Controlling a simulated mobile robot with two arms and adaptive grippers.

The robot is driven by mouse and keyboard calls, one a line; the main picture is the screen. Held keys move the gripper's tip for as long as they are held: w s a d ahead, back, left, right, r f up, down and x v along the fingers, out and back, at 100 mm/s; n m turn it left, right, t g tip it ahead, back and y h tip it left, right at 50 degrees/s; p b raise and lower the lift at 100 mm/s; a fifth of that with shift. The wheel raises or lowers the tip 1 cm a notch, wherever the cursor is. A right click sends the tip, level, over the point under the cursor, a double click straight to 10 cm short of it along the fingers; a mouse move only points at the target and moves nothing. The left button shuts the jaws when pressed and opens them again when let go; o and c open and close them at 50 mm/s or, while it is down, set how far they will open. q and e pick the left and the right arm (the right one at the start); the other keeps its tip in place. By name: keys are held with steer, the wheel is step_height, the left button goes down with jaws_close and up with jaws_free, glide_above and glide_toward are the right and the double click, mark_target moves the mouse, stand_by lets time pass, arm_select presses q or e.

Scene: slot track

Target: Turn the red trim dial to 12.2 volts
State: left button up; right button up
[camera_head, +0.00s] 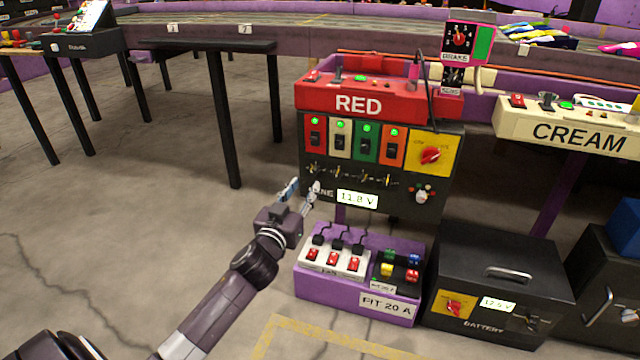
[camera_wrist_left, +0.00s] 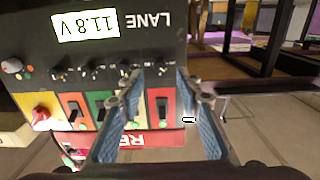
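The RED lane panel (camera_head: 358,104) is a dark box with a red top. Its display (camera_head: 357,199) reads 11.8 V, also readable upside down in the left wrist view (camera_wrist_left: 86,25). A red knob (camera_head: 431,156) sits on a yellow plate at the panel's right; it shows in the wrist view (camera_wrist_left: 41,113). A pale knob (camera_head: 421,197) with coloured dots is below it, also in the wrist view (camera_wrist_left: 11,66). I cannot tell which is the trim dial. My left gripper (camera_head: 302,189) is open and empty before the panel's lower left, apart from both knobs.
Several switches (camera_head: 366,141) line the panel. Below stand a purple PIT box (camera_head: 345,293) with red switches and a black battery box (camera_head: 500,270). The CREAM panel (camera_head: 575,136) is at the right. Floor at left is open, with a dark table (camera_head: 205,46) behind.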

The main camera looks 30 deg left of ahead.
mark_target(313, 174)
arm_select(q)
steer(key=shift+b+x, duration=1.1)
steer(key=shift+x, duration=1.9)
steer(key=shift+c, duration=0.4)
jaws_close()
